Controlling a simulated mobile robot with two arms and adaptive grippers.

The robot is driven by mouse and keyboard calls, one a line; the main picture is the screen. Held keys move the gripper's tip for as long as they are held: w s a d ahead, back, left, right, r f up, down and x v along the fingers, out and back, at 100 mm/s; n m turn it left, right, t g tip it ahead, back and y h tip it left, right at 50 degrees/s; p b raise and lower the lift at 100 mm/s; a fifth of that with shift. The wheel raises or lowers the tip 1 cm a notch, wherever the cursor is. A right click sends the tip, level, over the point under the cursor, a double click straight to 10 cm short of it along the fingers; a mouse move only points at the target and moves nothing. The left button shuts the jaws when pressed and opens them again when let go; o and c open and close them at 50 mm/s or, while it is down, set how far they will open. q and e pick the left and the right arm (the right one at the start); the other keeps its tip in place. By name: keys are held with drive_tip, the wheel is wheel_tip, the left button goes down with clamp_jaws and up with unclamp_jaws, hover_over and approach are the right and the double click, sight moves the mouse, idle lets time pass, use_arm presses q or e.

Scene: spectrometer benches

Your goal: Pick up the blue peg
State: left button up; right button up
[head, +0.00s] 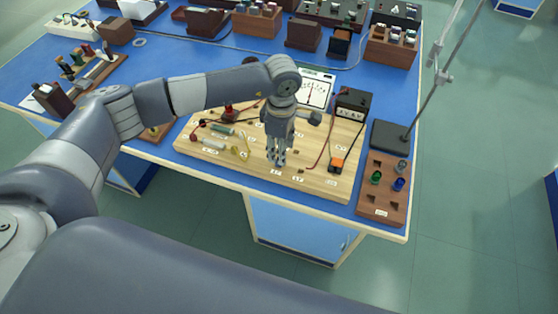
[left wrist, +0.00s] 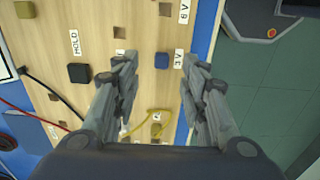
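The blue peg (left wrist: 162,60) is a small dark blue square piece on the wooden board (left wrist: 145,40), beside a label that reads 3 V. My left gripper (left wrist: 160,72) is open and points down over the board. In the left wrist view its fingertips lie to either side of the peg, with gaps between. In the head view the gripper (head: 276,160) is above the front part of the board and largely hides the peg. I cannot tell how high the fingertips are. My right gripper is not in view.
A dark square piece (left wrist: 79,73) sits near the HOLD label. A yellow wire (left wrist: 150,122) loops near my fingers. A meter (head: 315,90) and a black box (head: 352,104) stand behind. A brown rack (head: 383,205) with coloured bulbs and a stand base (head: 390,138) are at right.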

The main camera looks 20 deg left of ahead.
use_arm(q)
drive_tip(key=f+p, duration=0.1)
drive_tip(key=f, duration=0.2)
drive_tip(key=f+p, duration=0.1)
drive_tip(key=shift+s+a+f+p, duration=0.15)
drive_tip(key=shift+a+f+p, duration=0.15)
drive_tip(key=shift+f, duration=0.1)
drive_tip(key=shift+d+f, duration=0.1)
drive_tip(key=shift+f, duration=0.2)
clamp_jaws()
